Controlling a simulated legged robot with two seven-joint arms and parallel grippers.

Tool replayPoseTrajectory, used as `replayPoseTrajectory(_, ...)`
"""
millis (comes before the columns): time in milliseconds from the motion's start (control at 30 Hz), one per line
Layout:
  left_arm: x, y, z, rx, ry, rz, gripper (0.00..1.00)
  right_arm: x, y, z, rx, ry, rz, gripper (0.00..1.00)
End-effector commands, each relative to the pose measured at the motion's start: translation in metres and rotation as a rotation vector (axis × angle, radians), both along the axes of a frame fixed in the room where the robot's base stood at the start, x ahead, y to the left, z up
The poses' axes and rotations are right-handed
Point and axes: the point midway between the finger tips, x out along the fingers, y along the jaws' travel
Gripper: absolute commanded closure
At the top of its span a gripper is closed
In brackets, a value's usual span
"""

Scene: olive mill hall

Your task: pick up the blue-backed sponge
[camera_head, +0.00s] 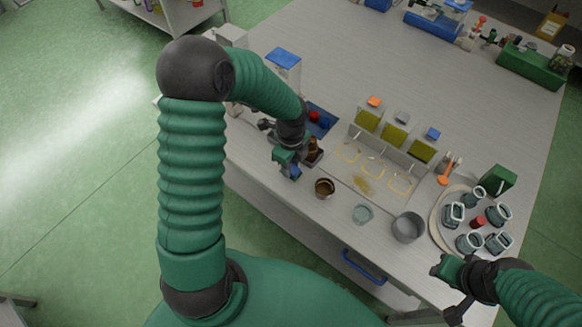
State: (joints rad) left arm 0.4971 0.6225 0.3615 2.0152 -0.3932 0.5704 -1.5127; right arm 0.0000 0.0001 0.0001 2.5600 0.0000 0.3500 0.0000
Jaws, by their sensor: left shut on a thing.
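My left gripper (289,168) is low over the front left part of the table, left of the brown cup. It is shut on a small blue thing (294,173), which looks like the blue-backed sponge. The jaws hide most of it, and I cannot tell whether it touches the table. My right gripper (452,291) is at the lower right, beyond the table's front edge and below the round tray.
A brown bottle (313,148) stands close right of the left gripper. A brown cup (324,187), a glass bowl (363,214) and a grey pot (408,227) line the front edge. A round tray (440,222) holds several jars. The table's back middle is clear.

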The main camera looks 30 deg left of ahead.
Motion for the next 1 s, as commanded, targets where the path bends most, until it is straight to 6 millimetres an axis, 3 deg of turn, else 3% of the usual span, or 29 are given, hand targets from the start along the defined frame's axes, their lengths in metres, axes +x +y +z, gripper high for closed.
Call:
replayPoseTrajectory(133, -0.004, 0.0, 0.021, 0.001, -0.001, 0.001, 1.0, 0.0, 0.0, 0.004, 0.0, 0.0, 0.0, 0.64)
replayPoseTrajectory(667, -0.134, -0.027, 0.033, 0.001, 0.001, 0.0, 1.0, 0.0, 0.0, 0.013, 0.0, 0.0, 0.0, 0.64)
replayPoseTrajectory(733, -0.133, -0.024, 0.024, 0.008, -0.01, 0.011, 1.0, 0.0, 0.0, -0.013, 0.0, -0.001, 0.0, 0.64)
replayPoseTrajectory(1000, -0.149, -0.027, 0.028, 0.009, -0.007, 0.008, 1.0, 0.0, 0.0, -0.053, 0.0, 0.0, 0.0, 0.64)
